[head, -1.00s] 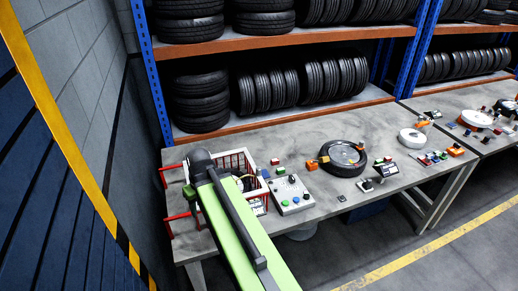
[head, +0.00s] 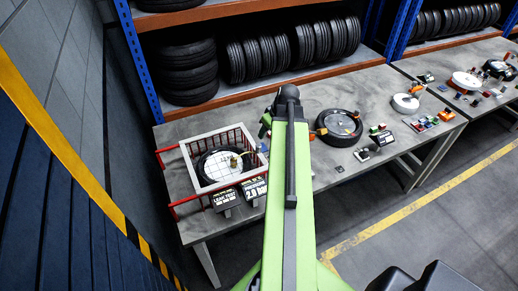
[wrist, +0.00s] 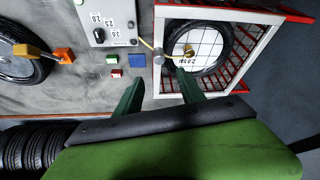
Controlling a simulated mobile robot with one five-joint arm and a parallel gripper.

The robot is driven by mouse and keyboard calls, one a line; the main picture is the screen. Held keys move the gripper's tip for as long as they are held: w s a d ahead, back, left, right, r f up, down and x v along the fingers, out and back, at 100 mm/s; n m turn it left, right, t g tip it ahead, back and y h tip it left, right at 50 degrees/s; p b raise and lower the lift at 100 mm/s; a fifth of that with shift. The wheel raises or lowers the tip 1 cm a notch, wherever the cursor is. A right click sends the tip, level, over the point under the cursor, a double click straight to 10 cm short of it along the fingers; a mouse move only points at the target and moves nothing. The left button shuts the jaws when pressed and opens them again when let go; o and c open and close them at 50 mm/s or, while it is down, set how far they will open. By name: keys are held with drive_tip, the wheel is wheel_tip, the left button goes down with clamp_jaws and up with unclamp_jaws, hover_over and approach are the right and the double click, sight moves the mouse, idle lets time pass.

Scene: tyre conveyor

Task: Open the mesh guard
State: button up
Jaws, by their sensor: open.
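The mesh guard has a white frame (head: 192,172) with a thin grid and red barred sides, on the left of the bench. The frame lies flat over a black tyre (head: 207,172) with a brass-coloured fitting in the middle. In the wrist view the guard (wrist: 275,18) is at upper right. My gripper (wrist: 160,84) is open and empty, its two green fingers spread. The right fingertip overlaps the guard's near edge in the wrist view; I cannot tell if they touch. In the head view my gripper (head: 265,125) is partly hidden by my arm, right of the guard.
Two black displays (head: 225,198) stand in front of the guard. A grey control box (wrist: 108,18) and small coloured blocks (wrist: 112,59) lie beside it. A tyre (head: 338,127) lies to the right on the bench (head: 330,95). Tyre shelves stand behind.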

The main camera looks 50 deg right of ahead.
sight(260, 146)
drive_tip(key=b+x, duration=0.6)
drive_tip(key=x, duration=0.1)
drive_tip(key=b+x, duration=0.7)
drive_tip(key=x, duration=0.1)
drive_tip(key=shift+s+f, duration=0.1)
drive_tip(key=shift+s, duration=0.15)
drive_tip(key=shift+w+f+b, duration=0.25)
drive_tip(key=shift+f+b, duration=0.05)
drive_tip(key=shift+f, duration=0.05)
drive_tip(key=shift+r, duration=0.1)
clamp_jaws()
